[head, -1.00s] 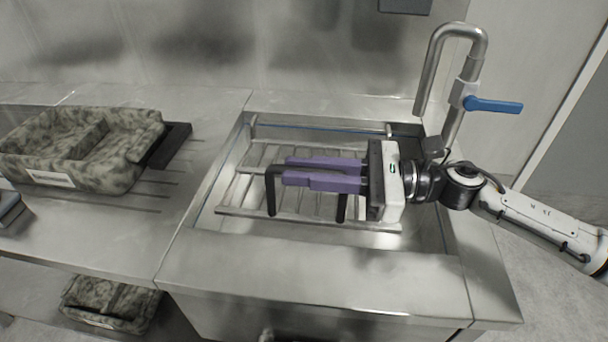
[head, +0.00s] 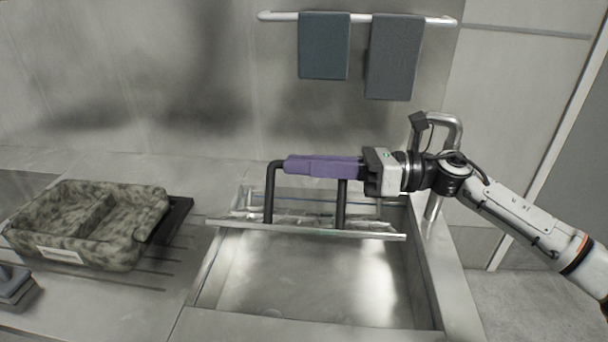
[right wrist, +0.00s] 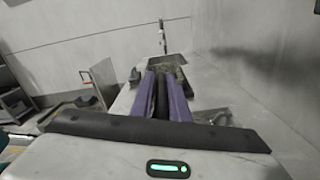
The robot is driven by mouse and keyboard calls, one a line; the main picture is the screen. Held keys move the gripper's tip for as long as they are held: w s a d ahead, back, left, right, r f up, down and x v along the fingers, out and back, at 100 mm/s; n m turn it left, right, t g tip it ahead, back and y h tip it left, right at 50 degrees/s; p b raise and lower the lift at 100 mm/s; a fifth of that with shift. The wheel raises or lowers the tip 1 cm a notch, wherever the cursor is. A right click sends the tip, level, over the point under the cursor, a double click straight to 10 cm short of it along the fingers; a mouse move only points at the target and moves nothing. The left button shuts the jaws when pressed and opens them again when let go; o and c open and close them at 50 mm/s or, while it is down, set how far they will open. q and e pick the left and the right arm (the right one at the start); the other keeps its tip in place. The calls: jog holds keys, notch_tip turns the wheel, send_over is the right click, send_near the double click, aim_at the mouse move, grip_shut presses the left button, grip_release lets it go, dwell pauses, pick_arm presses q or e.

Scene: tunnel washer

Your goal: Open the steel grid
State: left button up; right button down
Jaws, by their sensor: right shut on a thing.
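The steel grid (head: 310,228) lies across the back part of the sink basin in the head view. I see it nearly edge-on, with its front edge raised and the basin floor bare in front of it. A black handle (head: 270,200) stands up from it on two legs. My right gripper (head: 292,166) has purple fingers and comes in from the right, level with the handle's top bar. It is shut on that bar, which shows dark between the fingers in the right wrist view (right wrist: 163,97). The fingers hide most of the bar. My left gripper is not in view.
The sink basin (head: 310,280) is empty below the grid. A steel faucet (head: 456,130) stands behind my right wrist. A grey-patterned tray (head: 105,250) sits on the left counter. Two towels (head: 324,48) hang on a wall rail above the sink.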

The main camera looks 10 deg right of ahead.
jog(key=shift+w+d+r, duration=0.15)
jog(key=shift+w+r, duration=0.05)
jog(key=c, duration=1.9)
grip_release()
jog(key=shift+o, duration=0.7)
jog(key=shift+w+f, duration=0.1)
jog(key=shift+f, duration=0.05)
jog(key=shift+f, duration=0.1)
jog(key=b+v, duration=0.2)
jog(key=v, duration=0.8)
jog(key=shift+d, duration=0.15)
